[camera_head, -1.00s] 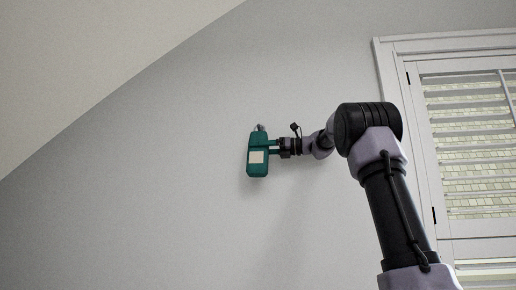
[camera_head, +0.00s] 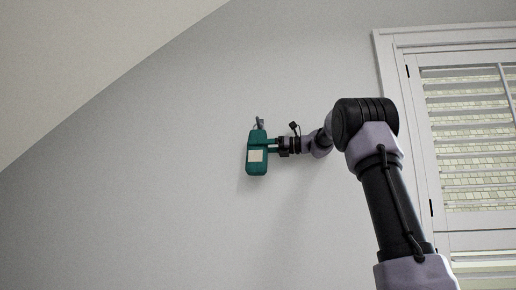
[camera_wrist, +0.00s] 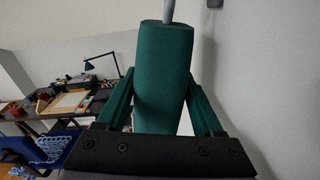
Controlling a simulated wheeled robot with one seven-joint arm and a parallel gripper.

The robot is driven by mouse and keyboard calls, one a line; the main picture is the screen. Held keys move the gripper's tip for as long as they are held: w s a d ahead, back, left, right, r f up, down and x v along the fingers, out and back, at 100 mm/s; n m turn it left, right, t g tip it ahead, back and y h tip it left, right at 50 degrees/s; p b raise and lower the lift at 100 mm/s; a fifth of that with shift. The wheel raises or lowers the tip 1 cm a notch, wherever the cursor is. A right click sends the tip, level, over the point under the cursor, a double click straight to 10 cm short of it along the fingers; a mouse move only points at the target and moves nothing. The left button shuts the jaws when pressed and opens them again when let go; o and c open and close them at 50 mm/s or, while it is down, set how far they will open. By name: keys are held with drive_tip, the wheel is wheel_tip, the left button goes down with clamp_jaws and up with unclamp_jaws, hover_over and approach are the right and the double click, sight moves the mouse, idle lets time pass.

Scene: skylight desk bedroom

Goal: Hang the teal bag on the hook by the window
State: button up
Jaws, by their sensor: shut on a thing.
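The teal bag (camera_head: 257,163) with a pale label hangs upright close to the grey wall, left of the window. In the wrist view the bag (camera_wrist: 162,80) fills the space between my two fingers (camera_wrist: 160,105). A small grey hook-like piece (camera_head: 259,122) shows just above the bag's top. A grey strap or rod (camera_wrist: 168,10) rises from the bag's top in the wrist view. I cannot tell whether the bag's loop is around the hook.
The shuttered window (camera_head: 465,140) and its white frame (camera_head: 391,80) stand to the right, behind my arm. The sloped ceiling (camera_head: 80,60) is at upper left. The wrist view shows a desk (camera_wrist: 75,104) with a lamp (camera_wrist: 100,58) and a blue chair (camera_wrist: 55,148).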

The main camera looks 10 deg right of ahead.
drive_tip(key=o, duration=1.5)
drive_tip(key=shift+o, duration=0.2)
drive_tip(key=v, duration=1.1)
drive_tip(key=s+a+f+n+h, duration=0.4)
drive_tip(key=s+a+f+h, duration=0.1)
drive_tip(key=s+a+f, duration=0.3)
drive_tip(key=s+d+f+n+h, duration=0.3)
drive_tip(key=s+f+n+h, duration=0.6)
drive_tip(key=s+f+n, duration=0.7)
drive_tip(key=s+f, duration=0.7)
drive_tip(key=f, duration=0.2)
drive_tip(key=shift+s+d+f+n+h, duration=0.2)
drive_tip(key=shift+f+n+h, duration=0.1)
drive_tip(key=shift+n, duration=0.1)
